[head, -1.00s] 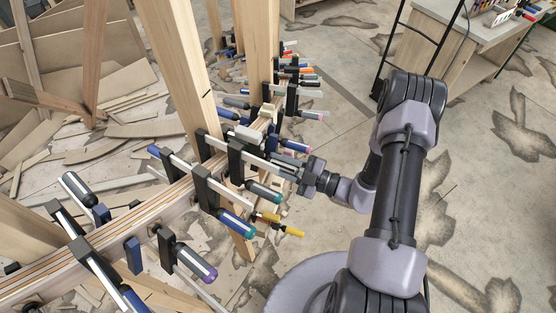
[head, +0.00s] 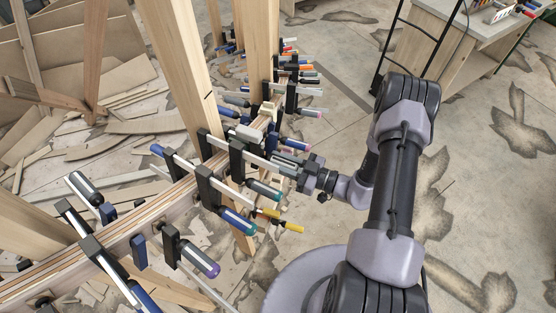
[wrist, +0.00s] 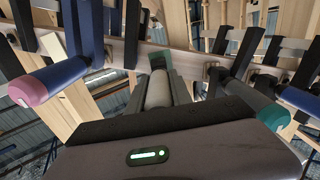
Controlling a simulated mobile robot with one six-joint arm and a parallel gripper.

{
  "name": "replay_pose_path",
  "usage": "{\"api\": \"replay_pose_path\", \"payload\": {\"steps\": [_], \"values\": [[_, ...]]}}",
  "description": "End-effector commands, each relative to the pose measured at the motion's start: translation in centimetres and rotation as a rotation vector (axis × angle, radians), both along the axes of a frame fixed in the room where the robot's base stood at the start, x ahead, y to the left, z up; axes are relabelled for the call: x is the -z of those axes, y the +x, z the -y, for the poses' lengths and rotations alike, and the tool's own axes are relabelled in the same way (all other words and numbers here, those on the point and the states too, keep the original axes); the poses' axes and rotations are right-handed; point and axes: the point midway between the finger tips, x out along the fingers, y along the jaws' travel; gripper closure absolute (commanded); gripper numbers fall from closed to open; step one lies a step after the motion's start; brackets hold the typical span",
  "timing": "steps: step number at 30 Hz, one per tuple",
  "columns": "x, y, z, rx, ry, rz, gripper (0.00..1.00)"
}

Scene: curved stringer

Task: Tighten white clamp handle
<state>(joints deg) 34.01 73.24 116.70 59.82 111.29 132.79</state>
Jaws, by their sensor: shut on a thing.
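My gripper (head: 291,168) reaches in from the right to the row of clamps on the curved laminated wood stringer (head: 172,201). In the wrist view my gripper (wrist: 158,92) has its two dark fingers closed on both sides of a whitish-grey clamp handle (wrist: 158,88). A dark green end piece (wrist: 159,56) shows beyond the handle. In the head view the fingers mostly hide this handle.
In the wrist view a blue handle with a pink end (wrist: 50,80) is at left and a dark teal-ended one (wrist: 262,108) at right. Wooden posts (head: 178,65) stand close behind.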

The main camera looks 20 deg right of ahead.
Motion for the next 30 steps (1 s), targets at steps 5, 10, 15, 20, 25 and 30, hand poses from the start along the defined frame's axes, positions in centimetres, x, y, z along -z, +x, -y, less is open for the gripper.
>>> {"api": "replay_pose_path", "payload": {"steps": [5,10,15,20,25,30], "values": [[-0.01,0.03,0.03,0.001,0.018,-0.021,1.00],[0.00,0.03,0.03,0.001,0.023,-0.028,1.00],[0.00,0.03,0.03,0.001,0.023,-0.028,1.00],[0.00,0.03,0.03,0.001,0.023,-0.028,0.62],[0.00,0.02,0.02,0.000,0.023,-0.027,0.52],[0.00,0.02,0.01,0.000,0.023,-0.027,0.52]]}}
